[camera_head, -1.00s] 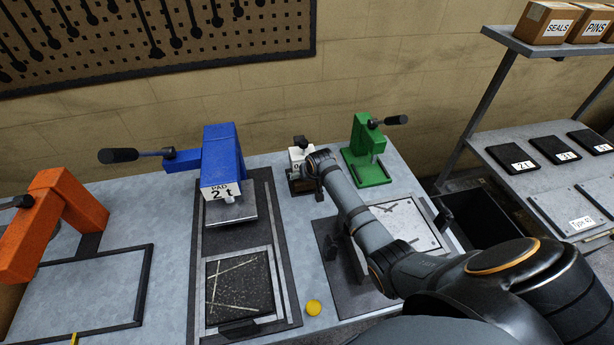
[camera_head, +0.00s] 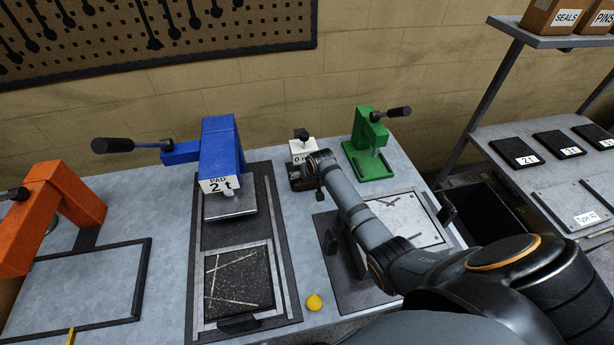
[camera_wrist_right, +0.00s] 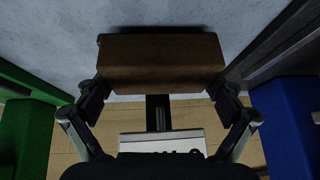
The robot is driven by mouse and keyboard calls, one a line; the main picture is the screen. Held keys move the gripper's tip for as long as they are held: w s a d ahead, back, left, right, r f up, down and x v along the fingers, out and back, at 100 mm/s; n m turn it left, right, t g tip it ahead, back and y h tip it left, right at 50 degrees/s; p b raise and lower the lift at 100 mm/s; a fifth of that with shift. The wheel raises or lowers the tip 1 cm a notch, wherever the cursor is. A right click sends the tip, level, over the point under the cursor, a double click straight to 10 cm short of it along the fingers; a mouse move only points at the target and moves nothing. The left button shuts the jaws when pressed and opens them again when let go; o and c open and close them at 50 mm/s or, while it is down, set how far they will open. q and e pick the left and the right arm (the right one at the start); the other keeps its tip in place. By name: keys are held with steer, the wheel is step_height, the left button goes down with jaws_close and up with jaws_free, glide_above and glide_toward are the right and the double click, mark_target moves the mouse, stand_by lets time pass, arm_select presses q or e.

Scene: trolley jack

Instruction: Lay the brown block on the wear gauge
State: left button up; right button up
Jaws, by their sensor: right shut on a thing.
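The brown block (camera_wrist_right: 160,62) lies across my right gripper (camera_wrist_right: 160,90) in the right wrist view, with a finger closed on each end. The wear gauge has a white body marked "0 m" and a black knob on top (camera_head: 303,150); it stands toward the back of the bench in the head view. Its white labelled part (camera_wrist_right: 162,143) also shows in the right wrist view, below the block. In the head view my right wrist is just in front of the gauge and hides part of it. Whether the block touches the gauge, I cannot tell. My left gripper is not in view.
A blue press (camera_head: 220,150) marked "2 t" stands left of the gauge and a green press (camera_head: 368,150) stands right of it. An orange press (camera_head: 55,215) is at far left. A shelf rack (camera_head: 520,170) is at right.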

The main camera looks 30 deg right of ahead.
steer(key=o, duration=1.4)
steer(key=v, duration=1.2)
steer(key=shift+f, duration=0.1)
